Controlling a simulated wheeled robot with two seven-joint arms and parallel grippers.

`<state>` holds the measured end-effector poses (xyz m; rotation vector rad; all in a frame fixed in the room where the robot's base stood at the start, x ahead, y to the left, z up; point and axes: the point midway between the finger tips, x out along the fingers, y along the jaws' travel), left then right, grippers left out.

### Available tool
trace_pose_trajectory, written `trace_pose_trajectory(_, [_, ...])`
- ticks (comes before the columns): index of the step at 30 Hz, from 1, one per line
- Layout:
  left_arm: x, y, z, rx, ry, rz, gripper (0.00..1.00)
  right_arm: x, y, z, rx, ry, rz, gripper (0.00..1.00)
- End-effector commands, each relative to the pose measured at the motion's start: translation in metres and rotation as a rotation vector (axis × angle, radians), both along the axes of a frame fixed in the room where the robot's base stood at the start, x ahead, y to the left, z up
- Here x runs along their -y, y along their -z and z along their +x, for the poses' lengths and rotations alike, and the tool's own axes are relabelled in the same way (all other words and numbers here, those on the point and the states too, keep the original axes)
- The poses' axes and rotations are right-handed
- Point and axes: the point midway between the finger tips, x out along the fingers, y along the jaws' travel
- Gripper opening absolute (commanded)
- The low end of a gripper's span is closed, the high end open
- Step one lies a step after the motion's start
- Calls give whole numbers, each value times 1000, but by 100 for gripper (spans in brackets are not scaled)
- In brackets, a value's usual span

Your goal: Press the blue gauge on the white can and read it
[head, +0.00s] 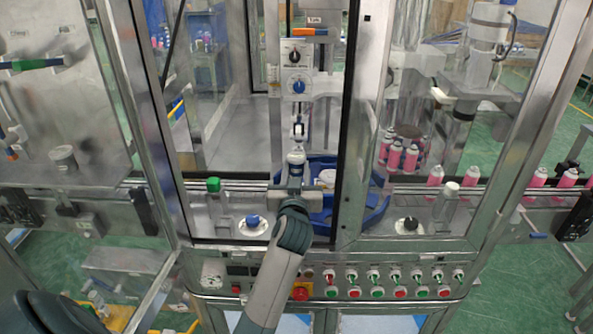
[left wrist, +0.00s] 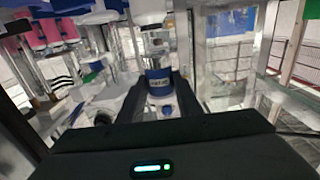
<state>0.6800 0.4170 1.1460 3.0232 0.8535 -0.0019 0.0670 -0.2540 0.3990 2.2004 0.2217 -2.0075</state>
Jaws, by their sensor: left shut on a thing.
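My left gripper (head: 296,190) reaches through the open front of the machine. It is shut on the blue gauge (head: 296,168), an upright piece with a blue band, below the central machine head. In the left wrist view the blue band (left wrist: 159,84), with a small label, sits between the dark fingers, and a clear or metallic cylinder rises above it. A white, round-topped thing (head: 327,177), possibly the white can, stands in the blue star wheel (head: 372,215) just right of the gripper. I cannot tell whether gauge and can touch. No reading is legible. My right gripper is not in view.
A green-capped bottle (head: 214,200) and a blue-knobbed piece on a white disc (head: 253,222) stand left of my gripper. A black-knobbed piece (head: 408,225) and pink cans (head: 411,158) are to the right. Metal door posts flank the opening, with a button panel (head: 390,283) below.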

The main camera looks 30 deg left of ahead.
Motion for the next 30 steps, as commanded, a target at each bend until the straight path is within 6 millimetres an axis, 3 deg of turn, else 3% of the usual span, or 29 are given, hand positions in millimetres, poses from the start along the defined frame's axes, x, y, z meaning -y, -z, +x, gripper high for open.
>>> trace_pose_trajectory(6, [0, -11, 0, 2, 0, 1, 5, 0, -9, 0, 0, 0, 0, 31])
trace_pose_trajectory(20, [1, -11, -2, 1, 1, 1, 5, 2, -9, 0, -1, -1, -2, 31])
trace_pose_trajectory(30, [16, -12, -26, 2, 0, -1, 5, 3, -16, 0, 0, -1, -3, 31])
